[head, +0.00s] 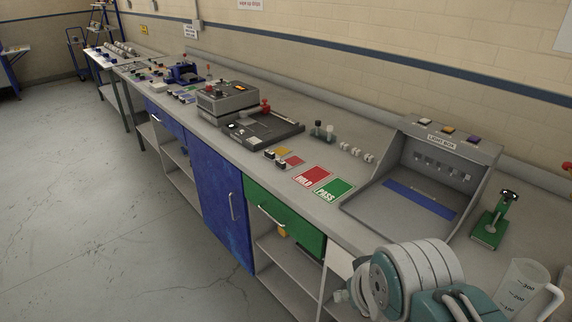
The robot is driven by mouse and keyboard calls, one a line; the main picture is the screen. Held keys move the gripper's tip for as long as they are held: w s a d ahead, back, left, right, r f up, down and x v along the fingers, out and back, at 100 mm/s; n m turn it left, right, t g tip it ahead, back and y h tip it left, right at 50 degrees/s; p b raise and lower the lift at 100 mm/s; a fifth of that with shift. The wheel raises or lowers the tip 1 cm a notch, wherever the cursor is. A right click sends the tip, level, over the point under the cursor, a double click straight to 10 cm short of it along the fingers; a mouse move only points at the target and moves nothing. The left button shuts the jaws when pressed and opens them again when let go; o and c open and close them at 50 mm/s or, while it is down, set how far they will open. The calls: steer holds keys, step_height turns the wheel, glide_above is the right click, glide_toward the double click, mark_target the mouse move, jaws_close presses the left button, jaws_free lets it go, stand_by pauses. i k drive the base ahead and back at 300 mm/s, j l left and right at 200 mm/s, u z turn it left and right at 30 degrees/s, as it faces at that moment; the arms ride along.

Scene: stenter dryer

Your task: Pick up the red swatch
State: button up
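A small flat red swatch (294,161) appears to lie on the long grey bench, just behind the red HOLD card (311,177). It is small in the picture and its edges are hard to make out. A yellow-orange swatch (281,152) lies next to it, with small dark blocks with pale tops (274,159) in front. My arm's teal and grey links show at the bottom right, but my gripper's fingers are not visible.
A green PASS card (334,189) lies right of the HOLD card. A grey light box (425,175) stands further right, with a green-based device (492,222) and a measuring jug (522,288). A grey machine (228,102) stands left. Floor (90,210) in front is clear.

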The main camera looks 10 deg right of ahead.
mark_target(290, 163)
steer(key=i+j+z, duration=0.1)
steer(key=j+z, duration=0.15)
steer(key=j, duration=1.1)
steer(key=i+j+z, duration=0.3)
steer(key=j, duration=0.35)
steer(key=i+j+z, duration=0.1)
steer(key=i+j, duration=0.15)
steer(key=i+j+z, duration=0.15)
steer(key=j, duration=0.3)
steer(key=i+z, duration=0.15)
steer(key=i, duration=0.3)
steer(key=i+j+z, duration=0.2)
steer(key=i, duration=0.2)
